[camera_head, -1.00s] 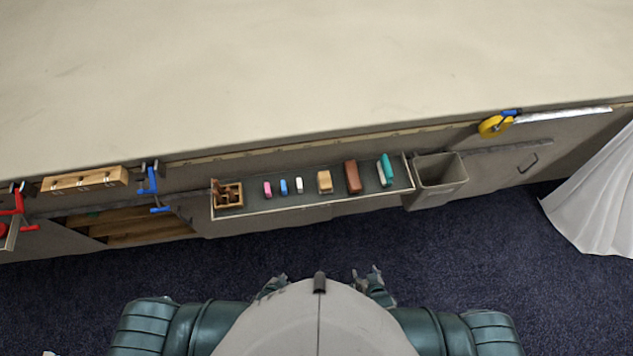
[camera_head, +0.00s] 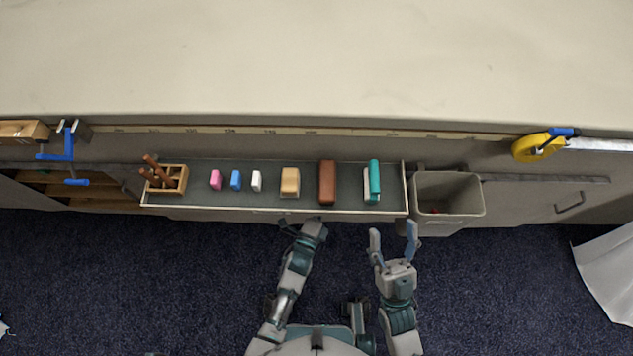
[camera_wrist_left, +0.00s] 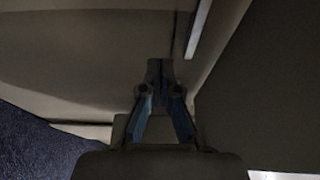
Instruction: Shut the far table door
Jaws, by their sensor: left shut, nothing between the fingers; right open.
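A grey door panel with a dark handle (camera_head: 570,203) is in the table front at the right of the head view; it looks flush with the front. At the far left, an opening (camera_head: 80,190) in the front shows wooden shelves inside; its door cannot be made out clearly. My left gripper (camera_head: 310,226) is below the tray, apart from both; it is shut and empty in the left wrist view (camera_wrist_left: 158,68), close to a grey surface. My right gripper (camera_head: 393,230) is open and empty, pointing at the table front between tray and bin.
A shallow tray (camera_head: 270,209) with erasers, blocks and a wooden holder hangs on the front. A grey bin (camera_head: 447,213) hangs beside it. A yellow tape roll (camera_head: 538,147) and a blue clamp (camera_head: 68,150) are on the edge.

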